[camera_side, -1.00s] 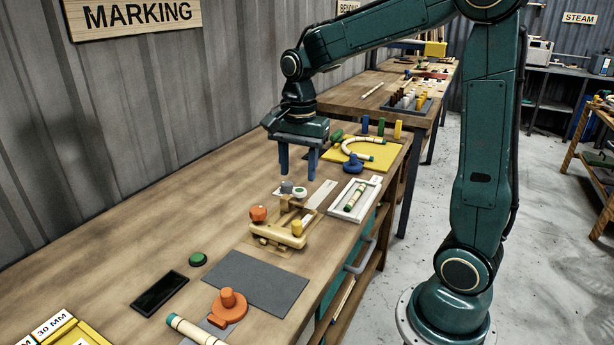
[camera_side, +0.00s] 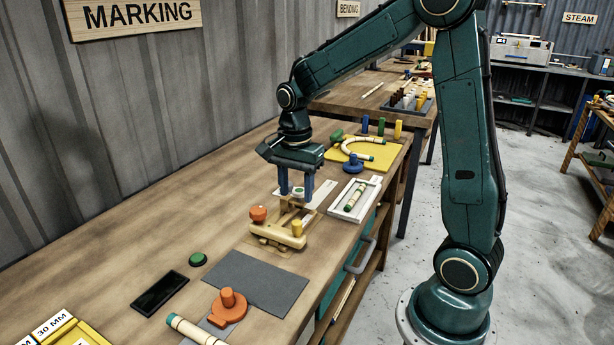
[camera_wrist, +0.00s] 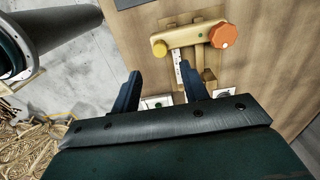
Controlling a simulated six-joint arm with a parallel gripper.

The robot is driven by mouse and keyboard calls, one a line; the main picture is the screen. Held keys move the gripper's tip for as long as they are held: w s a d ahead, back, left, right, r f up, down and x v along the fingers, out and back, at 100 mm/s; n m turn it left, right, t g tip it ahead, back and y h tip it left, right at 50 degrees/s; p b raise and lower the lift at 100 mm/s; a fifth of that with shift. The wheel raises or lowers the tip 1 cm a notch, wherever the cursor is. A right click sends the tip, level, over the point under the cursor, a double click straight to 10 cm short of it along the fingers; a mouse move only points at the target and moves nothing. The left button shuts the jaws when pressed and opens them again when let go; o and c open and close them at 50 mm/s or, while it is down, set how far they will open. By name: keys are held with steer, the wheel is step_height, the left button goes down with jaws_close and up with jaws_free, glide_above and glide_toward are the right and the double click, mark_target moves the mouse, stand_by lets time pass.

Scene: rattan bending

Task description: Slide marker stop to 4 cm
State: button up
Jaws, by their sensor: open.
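The marking jig (camera_side: 277,238) is a pale wooden fixture with an orange knob (camera_side: 258,214) and a yellow knob (camera_side: 297,228). In the wrist view, the jig's bar (camera_wrist: 195,35) lies ahead of the fingers, with a marked scale strip (camera_wrist: 178,62) running from it. My gripper (camera_side: 296,196) is open, fingers down, over the far end of the jig. I cannot clearly pick out the marker stop; the fingers cover part of that area.
A white tray (camera_side: 335,211) holding a green-ended rattan piece (camera_side: 355,197) lies right of the jig. A yellow board (camera_side: 338,154) with bent rattan is behind. A grey mat (camera_side: 255,282), green button (camera_side: 197,259) and dark panel (camera_side: 160,292) lie in front.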

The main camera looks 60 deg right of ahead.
mark_target(297, 223)
steer(key=shift+f, duration=4.4)
jaws_close()
